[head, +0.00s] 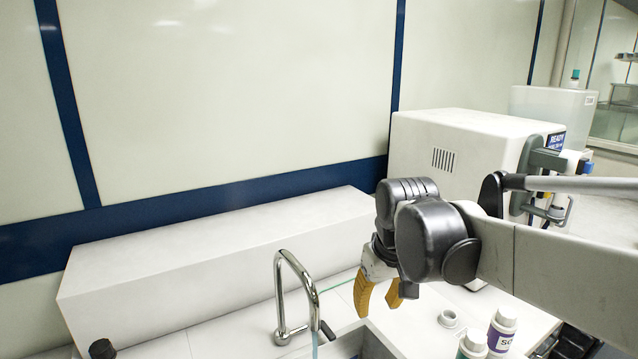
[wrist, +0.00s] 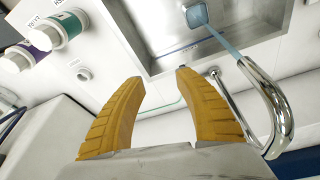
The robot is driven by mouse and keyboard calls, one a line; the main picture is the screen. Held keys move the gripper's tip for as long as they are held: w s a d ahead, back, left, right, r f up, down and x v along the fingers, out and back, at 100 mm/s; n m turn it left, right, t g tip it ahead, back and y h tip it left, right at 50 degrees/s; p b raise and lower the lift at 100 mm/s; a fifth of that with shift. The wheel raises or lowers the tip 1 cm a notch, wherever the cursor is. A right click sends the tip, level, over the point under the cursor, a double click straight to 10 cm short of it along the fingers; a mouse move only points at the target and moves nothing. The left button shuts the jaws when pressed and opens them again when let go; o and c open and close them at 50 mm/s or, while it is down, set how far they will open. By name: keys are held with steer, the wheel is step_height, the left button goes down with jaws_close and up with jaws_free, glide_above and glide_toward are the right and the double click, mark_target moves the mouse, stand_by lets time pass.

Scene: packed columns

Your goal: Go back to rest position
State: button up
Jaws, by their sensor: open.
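My gripper (head: 377,290) shows in the head view with its yellow fingers pointing down, just right of the chrome faucet (head: 296,262). In the wrist view my gripper (wrist: 163,85) has its two yellow fingers apart, with nothing between them. The faucet (wrist: 268,95) stands close to the right finger there. My arm reaches in from the right side of the head view.
A sink (wrist: 225,40) with a blue stream or strip lies beyond the fingers. A white machine (head: 440,145) stands behind my arm. A long white ledge (head: 210,262) runs along the wall.

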steer(key=s+d+f+m+t, duration=0.1)
steer(key=s+d, duration=0.3)
steer(key=s, duration=0.4)
steer(key=s+d+f+m+t+b, duration=0.1)
steer(key=s+d+f+m+t, duration=0.1)
steer(key=s, duration=0.6)
step_height(320, 180, down, 3)
steer(key=shift+d+r+t, duration=0.15)
steer(key=shift+d+t, duration=0.45)
steer(key=shift+d, duration=0.25)
